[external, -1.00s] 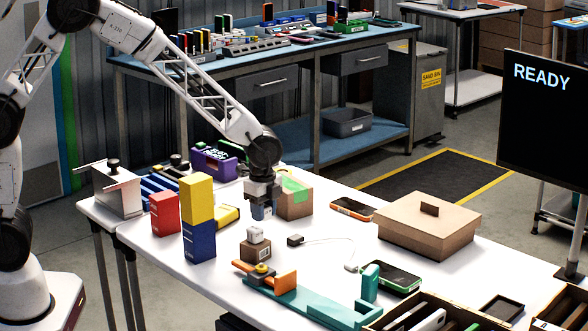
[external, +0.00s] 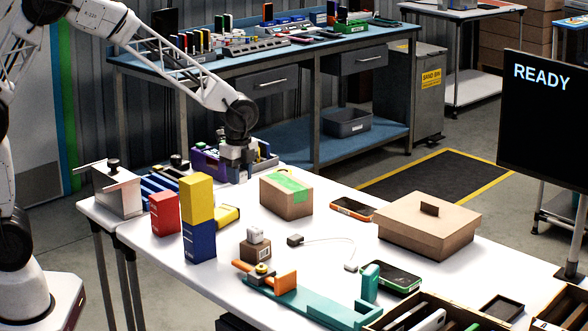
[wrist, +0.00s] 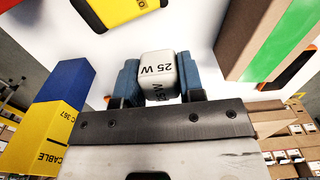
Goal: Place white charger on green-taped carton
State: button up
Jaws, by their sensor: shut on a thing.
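My gripper (external: 238,174) is shut on a white charger marked 25 W (wrist: 158,76), seen between the blue finger pads in the wrist view. In the external view the gripper is behind and left of the green-taped carton (external: 285,199), apart from it. That carton is brown, with a green strip (external: 287,184) across its top, which looks tilted. It also shows at the upper right of the wrist view (wrist: 253,42). The held charger is hard to make out in the external view.
Yellow (external: 198,199), blue (external: 199,241) and red (external: 164,214) boxes stand left. A purple bin (external: 208,163) is near my gripper. A brown lidded box (external: 429,225) stands right.

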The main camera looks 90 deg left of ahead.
jog(key=shift+s+a+r, duration=0.95)
jog(key=shift+s+a, duration=0.15)
jog(key=shift+s, duration=0.05)
jog(key=shift+w, duration=0.1)
send_over(286, 182)
jog(key=shift+a+f, duration=0.15)
jog(key=shift+f, duration=0.6)
jog(key=shift+f, duration=0.1)
jog(key=shift+f, duration=1.65)
jog(key=shift+f, duration=0.15)
jog(key=o, duration=0.9)
jog(key=shift+r, duration=6.15)
